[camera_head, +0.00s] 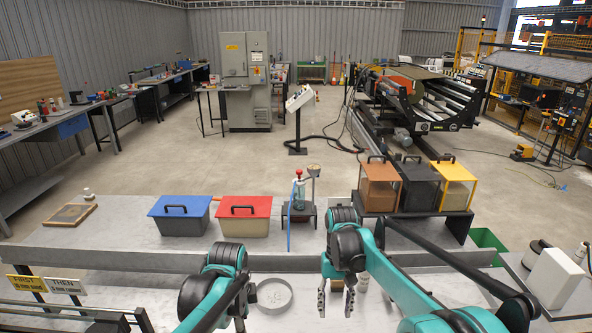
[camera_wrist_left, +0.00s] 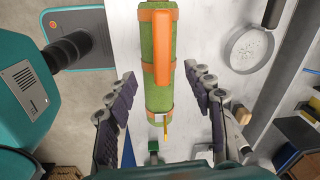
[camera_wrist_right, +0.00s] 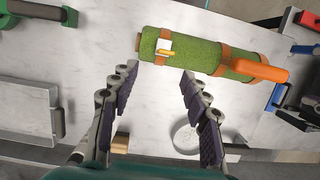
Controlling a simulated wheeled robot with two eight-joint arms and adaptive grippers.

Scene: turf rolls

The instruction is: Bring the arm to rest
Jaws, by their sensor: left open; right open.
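My left gripper (camera_head: 240,310) is open near the front of the work surface and partly hidden by its own arm. In the left wrist view (camera_wrist_left: 160,75) a green turf roll (camera_wrist_left: 157,90) with orange bands and an orange handle lies between the spread fingers in the picture, with gaps on both sides. My right gripper (camera_head: 336,292) is open and empty, pointing down to the right of the round pan. In the right wrist view (camera_wrist_right: 158,75) the turf roll (camera_wrist_right: 200,53) lies beyond the fingertips. I cannot make out the roll in the head view.
A round pale pan (camera_head: 274,296) sits between the grippers. Behind are a blue-lidded box (camera_head: 180,213), a red-lidded box (camera_head: 244,214), a small bottle stand (camera_head: 299,205) and brown, black and yellow bins (camera_head: 379,187). A white box (camera_head: 554,277) stands at right.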

